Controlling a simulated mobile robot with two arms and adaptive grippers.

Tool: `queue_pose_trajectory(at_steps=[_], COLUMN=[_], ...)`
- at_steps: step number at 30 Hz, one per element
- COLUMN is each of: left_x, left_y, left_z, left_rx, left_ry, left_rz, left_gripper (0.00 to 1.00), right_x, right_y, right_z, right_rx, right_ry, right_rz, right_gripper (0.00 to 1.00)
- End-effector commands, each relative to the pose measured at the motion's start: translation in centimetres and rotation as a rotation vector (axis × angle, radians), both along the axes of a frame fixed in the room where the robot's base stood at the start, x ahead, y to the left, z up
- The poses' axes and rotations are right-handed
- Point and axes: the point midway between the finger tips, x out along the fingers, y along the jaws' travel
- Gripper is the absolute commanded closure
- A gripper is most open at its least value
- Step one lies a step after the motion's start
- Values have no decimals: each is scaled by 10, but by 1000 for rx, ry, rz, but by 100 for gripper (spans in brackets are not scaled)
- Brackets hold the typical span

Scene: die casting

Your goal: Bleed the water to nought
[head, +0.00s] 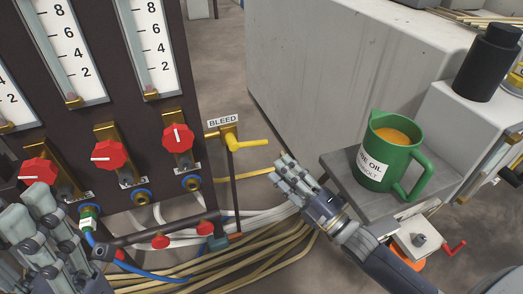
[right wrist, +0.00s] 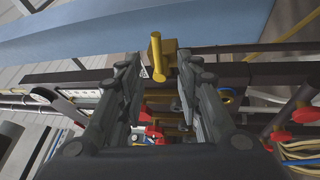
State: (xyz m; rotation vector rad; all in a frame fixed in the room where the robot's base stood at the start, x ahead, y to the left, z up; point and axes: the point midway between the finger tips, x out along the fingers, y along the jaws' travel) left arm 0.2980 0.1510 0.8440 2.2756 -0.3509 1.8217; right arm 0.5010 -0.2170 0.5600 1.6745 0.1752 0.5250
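The yellow bleed lever (head: 248,143) sticks out to the right from a brass valve (head: 229,133) under the BLEED label (head: 222,121), at the panel's right edge. My right gripper (head: 283,172) is open and empty, below and to the right of the lever in the head view. In the right wrist view the lever (right wrist: 157,57) shows beyond the gap between the open fingers (right wrist: 157,78), apart from them. The gauges (head: 150,45) carry number scales; I cannot make out their levels. My left gripper (head: 28,205) is open and empty at the lower left, before the panel.
Red knobs (head: 178,138) line the dark panel (head: 120,115). A green oil jug (head: 388,155) stands on a grey shelf (head: 340,165) close to my right arm. Hoses and cables (head: 235,255) run below. Free space lies between lever and grey machine (head: 330,60).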

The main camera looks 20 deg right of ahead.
Motion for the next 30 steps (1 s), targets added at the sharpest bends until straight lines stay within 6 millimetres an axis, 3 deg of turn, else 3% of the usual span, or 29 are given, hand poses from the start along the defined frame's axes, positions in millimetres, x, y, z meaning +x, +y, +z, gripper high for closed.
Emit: queue_pose_trajectory(at_steps=[5,14,21,30], left_x=[-5,-4,-1,1], left_y=[2,1,0,-1], left_z=[-1,-13,-8,-5], left_rx=[-5,-4,0,5], left_ry=[-16,-20,-51,-62], left_rz=[-1,0,1,2], left_gripper=[60,60,60,60], right_x=[8,48,79,94], right_y=[5,24,38,45], right_z=[6,17,24,29], right_rx=[-4,-2,-3,-3], right_ry=[-15,-17,-13,-10], right_rz=[3,4,2,3], right_gripper=[68,68,68,68])
